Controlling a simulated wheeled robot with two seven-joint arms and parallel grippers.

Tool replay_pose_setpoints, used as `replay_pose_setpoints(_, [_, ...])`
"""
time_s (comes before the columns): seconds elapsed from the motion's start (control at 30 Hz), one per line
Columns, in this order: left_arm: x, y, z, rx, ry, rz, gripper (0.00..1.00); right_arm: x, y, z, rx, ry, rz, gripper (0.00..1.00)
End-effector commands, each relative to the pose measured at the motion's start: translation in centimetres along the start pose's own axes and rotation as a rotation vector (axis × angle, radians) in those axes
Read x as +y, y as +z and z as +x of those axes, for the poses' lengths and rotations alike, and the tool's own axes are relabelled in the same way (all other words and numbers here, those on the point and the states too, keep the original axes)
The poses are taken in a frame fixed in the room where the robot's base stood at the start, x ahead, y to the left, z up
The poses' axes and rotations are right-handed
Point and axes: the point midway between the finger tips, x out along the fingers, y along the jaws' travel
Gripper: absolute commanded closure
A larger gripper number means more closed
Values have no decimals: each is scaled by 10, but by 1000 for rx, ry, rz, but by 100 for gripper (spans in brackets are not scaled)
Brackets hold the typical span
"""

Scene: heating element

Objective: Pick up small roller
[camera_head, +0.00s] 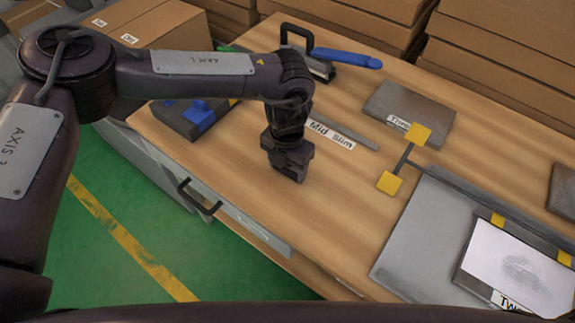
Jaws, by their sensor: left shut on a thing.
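My left gripper (290,174) points down over the wooden workbench (330,215), near its front edge and just left of the "Mid Slim" label. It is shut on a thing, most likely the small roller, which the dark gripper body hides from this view. I cannot tell whether the held thing touches the bench top. I cannot make out a small roller anywhere else. My right gripper is out of view.
A blue-handled tool (346,58) lies at the back. A thin grey bar (345,132) lies just right of the gripper. A dark block with blue parts (186,121) is at left. A grey plate (410,112) and a yellow-ended frame (405,160) are further right. The bench's front middle is clear.

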Motion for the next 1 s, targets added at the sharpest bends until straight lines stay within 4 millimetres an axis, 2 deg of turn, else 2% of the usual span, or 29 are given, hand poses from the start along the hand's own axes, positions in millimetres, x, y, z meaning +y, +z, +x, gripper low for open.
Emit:
replay_pose_setpoints(0.17, [0, 1, -16, -3, 0, 0, 62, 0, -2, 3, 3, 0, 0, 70])
replay_pose_setpoints(0.27, [1, 1, -35, -5, 1, 0, 62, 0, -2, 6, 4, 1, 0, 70])
replay_pose_setpoints(0.53, [0, 1, -111, -7, 2, 0, 62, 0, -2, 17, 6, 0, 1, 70])
replay_pose_setpoints(0.7, [1, 1, -158, -6, 6, 1, 62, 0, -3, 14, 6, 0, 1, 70])
replay_pose_setpoints(0.83, [0, 1, -180, -3, 4, 0, 62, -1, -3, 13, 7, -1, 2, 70])
replay_pose_setpoints(1.0, [0, 0, -195, -1, 2, 0, 62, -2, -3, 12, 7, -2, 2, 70])
